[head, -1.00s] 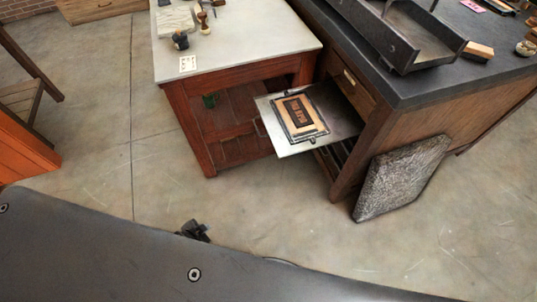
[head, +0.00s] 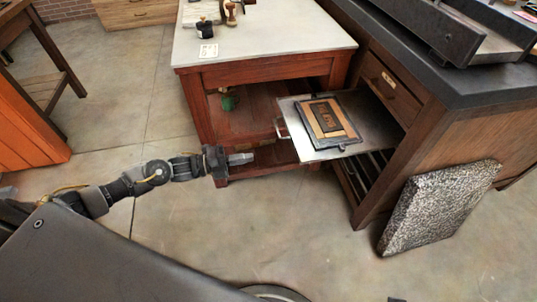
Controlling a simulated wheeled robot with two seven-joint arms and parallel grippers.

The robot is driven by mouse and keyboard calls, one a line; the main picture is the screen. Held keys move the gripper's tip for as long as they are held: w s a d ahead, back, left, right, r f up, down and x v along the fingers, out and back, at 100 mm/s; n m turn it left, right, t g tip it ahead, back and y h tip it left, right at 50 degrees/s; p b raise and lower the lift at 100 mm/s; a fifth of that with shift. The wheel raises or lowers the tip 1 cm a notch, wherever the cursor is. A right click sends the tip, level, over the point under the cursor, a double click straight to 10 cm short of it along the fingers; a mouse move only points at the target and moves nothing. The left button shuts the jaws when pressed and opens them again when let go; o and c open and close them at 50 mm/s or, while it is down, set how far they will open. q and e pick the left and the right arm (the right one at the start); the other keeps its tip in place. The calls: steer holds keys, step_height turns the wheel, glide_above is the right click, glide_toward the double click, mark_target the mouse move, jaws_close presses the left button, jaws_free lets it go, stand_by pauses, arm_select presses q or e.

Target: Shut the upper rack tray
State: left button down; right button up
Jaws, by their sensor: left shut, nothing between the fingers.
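The upper rack tray (head: 372,115) is a flat grey metal sheet pulled well out of the dark-topped wooden cabinet (head: 440,160). A framed printing block (head: 326,121) lies on it. The tray's small handle (head: 281,128) is on its left front edge. My left gripper (head: 246,158) is shut and empty. In the picture it is a little left of and below the handle, apart from it. More rack trays (head: 369,176) show as slots below and look pushed in. My right gripper is not in view.
A red wooden table (head: 250,72) with a pale top and a lower shelf stands left of the tray. A speckled slab (head: 437,207) leans at the cabinet's right side. An orange cabinet (head: 28,130) is at the left. Floor in front is clear.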

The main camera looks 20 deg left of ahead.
mark_target(296, 150)
arm_select(q)
steer(key=x, duration=1.3)
steer(key=shift+w+d, duration=0.15)
